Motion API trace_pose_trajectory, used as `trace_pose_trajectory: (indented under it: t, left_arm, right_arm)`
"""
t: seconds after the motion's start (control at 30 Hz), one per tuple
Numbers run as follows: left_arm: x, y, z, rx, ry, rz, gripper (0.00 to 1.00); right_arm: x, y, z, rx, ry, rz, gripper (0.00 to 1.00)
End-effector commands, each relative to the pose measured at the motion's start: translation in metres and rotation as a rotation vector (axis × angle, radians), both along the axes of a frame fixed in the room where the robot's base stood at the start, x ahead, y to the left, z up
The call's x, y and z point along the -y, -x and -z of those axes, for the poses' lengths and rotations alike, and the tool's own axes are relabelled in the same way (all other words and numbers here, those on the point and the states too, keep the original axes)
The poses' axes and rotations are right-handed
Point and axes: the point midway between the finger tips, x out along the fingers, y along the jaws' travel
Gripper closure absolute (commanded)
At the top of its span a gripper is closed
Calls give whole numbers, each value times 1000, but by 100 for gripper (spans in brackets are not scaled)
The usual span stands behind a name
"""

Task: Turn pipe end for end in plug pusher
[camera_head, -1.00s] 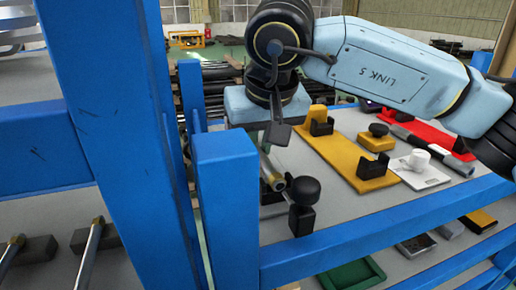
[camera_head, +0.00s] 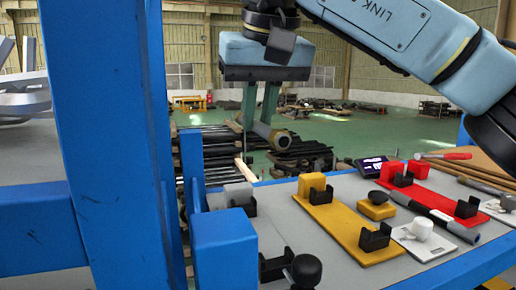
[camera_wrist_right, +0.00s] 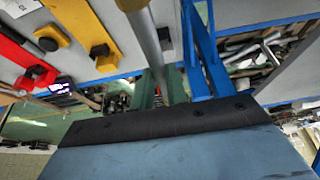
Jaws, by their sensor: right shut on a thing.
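My right gripper (camera_head: 258,118) hangs under the light-blue arm with its green fingers shut on the grey pipe (camera_head: 262,130). In the right wrist view the pipe (camera_wrist_right: 150,45) runs up from between the fingers to a brass end. Below is what appears to be the plug pusher: a black ball knob (camera_head: 304,270) on a black block at the front, and a grey part (camera_head: 238,192) in a black holder behind. No pipe shows between them. My left gripper is out of view.
A blue post (camera_head: 222,250) and a thick blue upright (camera_head: 105,120) stand at the left.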

Motion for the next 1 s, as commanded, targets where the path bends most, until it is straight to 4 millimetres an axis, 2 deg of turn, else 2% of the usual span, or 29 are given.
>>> trace_pose_trajectory:
  t: [0.2,0.57,1.0]
  left_arm:
    - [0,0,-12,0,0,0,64]
    - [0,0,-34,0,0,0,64]
    - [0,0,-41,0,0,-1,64]
  right_arm:
    - [0,0,-23,2,-1,-1,100]
    - [0,0,-40,1,-1,0,100]
    - [0,0,-64,3,-2,0,100]
